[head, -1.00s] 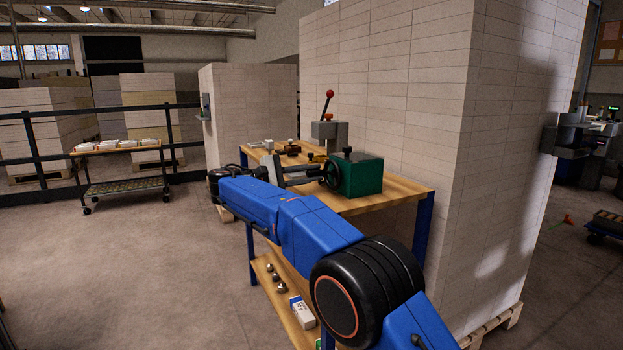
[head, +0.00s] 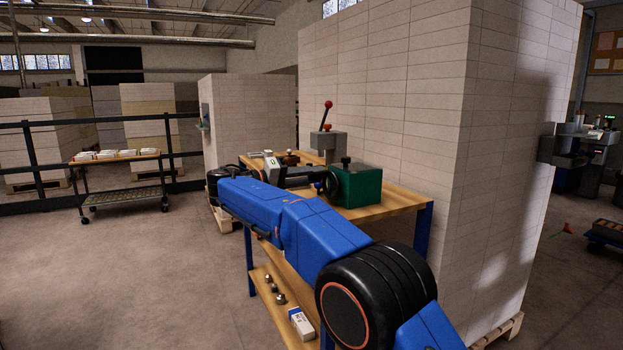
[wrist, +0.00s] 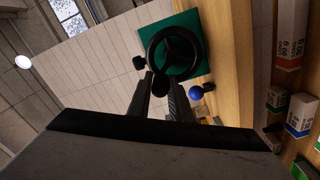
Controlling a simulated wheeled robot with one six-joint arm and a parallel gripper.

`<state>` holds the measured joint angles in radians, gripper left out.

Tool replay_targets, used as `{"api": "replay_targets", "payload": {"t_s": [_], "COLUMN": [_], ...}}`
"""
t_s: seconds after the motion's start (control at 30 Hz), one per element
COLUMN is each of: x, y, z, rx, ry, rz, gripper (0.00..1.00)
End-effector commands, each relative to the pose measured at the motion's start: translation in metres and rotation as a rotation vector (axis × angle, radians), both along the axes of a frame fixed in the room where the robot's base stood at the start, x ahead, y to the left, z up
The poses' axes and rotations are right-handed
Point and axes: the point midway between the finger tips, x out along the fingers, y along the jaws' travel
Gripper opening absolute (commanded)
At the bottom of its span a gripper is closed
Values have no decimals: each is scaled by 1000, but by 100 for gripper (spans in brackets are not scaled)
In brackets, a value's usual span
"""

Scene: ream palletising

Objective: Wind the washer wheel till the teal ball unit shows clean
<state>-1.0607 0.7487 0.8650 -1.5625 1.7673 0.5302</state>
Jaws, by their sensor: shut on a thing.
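The teal unit is a green box (head: 360,186) on the wooden bench, with a black knob on top. Its black spoked hand wheel (head: 332,183) faces my gripper; the wheel rim (wrist: 150,50) is clear in the wrist view. My gripper (wrist: 161,82) is at the near side of the rim, with its two dark fingers on either side of the wheel's round black handle knob (wrist: 159,86). The fingers are shut on that knob. No ball inside the unit can be made out, nor whether it is clean.
A blue ball (wrist: 196,93) lies close beside the fingers. A grey device with a red-topped lever (head: 327,118) stands behind the box. A tall pale stack (head: 400,110) rises behind the bench (head: 395,205). Small boxes (wrist: 300,114) are at right in the wrist view.

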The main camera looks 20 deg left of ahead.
Motion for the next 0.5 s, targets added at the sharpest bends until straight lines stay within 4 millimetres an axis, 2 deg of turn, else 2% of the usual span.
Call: {"api": "replay_targets", "payload": {"t_s": [0.5], "x": [-6], "y": [-5], "z": [2], "rx": [185], "ry": [-156], "rz": [0], "gripper": [0]}}
